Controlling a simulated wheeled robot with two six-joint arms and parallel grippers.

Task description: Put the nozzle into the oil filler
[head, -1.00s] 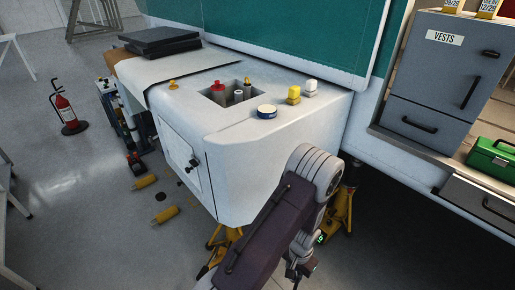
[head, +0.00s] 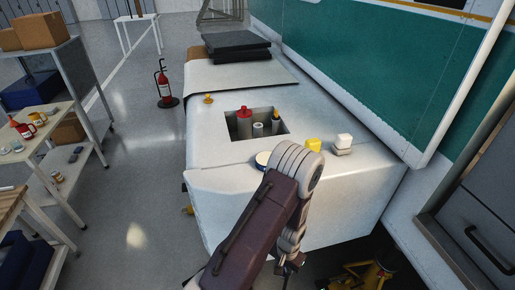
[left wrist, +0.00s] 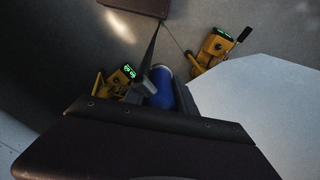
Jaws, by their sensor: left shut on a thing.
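A white cowling (head: 225,150) has a square recess in its top. In the recess stand a red-capped part (head: 244,118), grey open tubes (head: 258,129) and a yellow-topped part (head: 276,115); I cannot tell which is the oil filler. My left gripper (head: 288,263) hangs low at the cowling's near side, below the recess, mostly hidden by my own arm. In the left wrist view it is shut on what looks like a blue rounded thing (left wrist: 161,88), partly covered by my arm. I cannot clearly make out the nozzle. My right gripper is out of view.
Yellow jacks (left wrist: 212,46) stand on the floor below. A fire extinguisher (head: 165,87) and shelving (head: 85,70) are left; floor between is open.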

